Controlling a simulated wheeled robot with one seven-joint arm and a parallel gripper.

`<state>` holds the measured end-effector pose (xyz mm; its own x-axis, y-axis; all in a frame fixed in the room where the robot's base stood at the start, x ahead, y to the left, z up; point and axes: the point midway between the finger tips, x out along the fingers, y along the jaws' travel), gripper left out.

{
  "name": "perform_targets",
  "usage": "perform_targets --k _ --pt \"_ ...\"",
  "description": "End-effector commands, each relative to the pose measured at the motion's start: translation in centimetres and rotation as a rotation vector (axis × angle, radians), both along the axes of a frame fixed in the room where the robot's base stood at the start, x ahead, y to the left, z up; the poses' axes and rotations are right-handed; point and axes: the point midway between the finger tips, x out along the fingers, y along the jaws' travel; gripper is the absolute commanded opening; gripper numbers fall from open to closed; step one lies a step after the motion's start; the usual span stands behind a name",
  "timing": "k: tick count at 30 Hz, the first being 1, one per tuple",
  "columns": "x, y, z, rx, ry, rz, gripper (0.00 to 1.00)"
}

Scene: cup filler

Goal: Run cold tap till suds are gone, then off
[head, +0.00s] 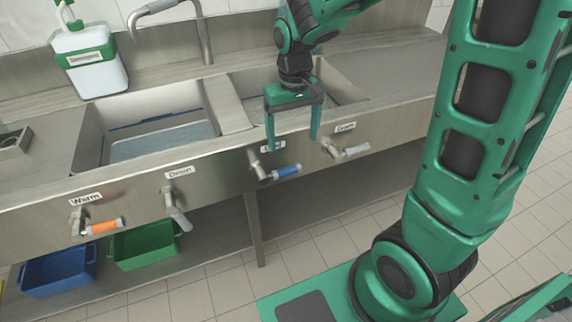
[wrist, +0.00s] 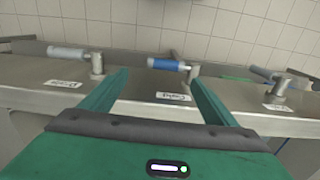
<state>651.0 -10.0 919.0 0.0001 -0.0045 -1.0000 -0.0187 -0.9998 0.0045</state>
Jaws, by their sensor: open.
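The cold tap handle (head: 286,171) has a blue grip and sits on the front face of the sink unit, pointing right in the head view. In the wrist view the blue handle (wrist: 165,64) lies beyond and between my fingers, above its "Cold" label (wrist: 173,97). My gripper (head: 293,142) is open and empty, fingers pointing down just above the cold handle, apart from it. The left basin (head: 160,135) has a bluish-grey bottom. The right basin (head: 340,92) is partly hidden by my gripper. I cannot make out suds in either. A curved faucet (head: 165,8) stands behind the basins.
A warm handle (head: 104,226) with orange grip and two grey drain handles, left (head: 176,208) and right (head: 350,151), stick out along the same front. A detergent bottle (head: 92,65) stands behind the left basin. Blue (head: 58,273) and green (head: 146,245) crates sit below.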

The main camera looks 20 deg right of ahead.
Motion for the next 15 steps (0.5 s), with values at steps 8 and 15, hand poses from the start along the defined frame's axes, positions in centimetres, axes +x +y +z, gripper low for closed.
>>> perform_targets --k 8,15 --pt "0.6 1.2 -2.1 0.005 0.005 0.022 0.81" --pt "0.6 1.1 -6.3 0.004 0.006 0.019 0.81"
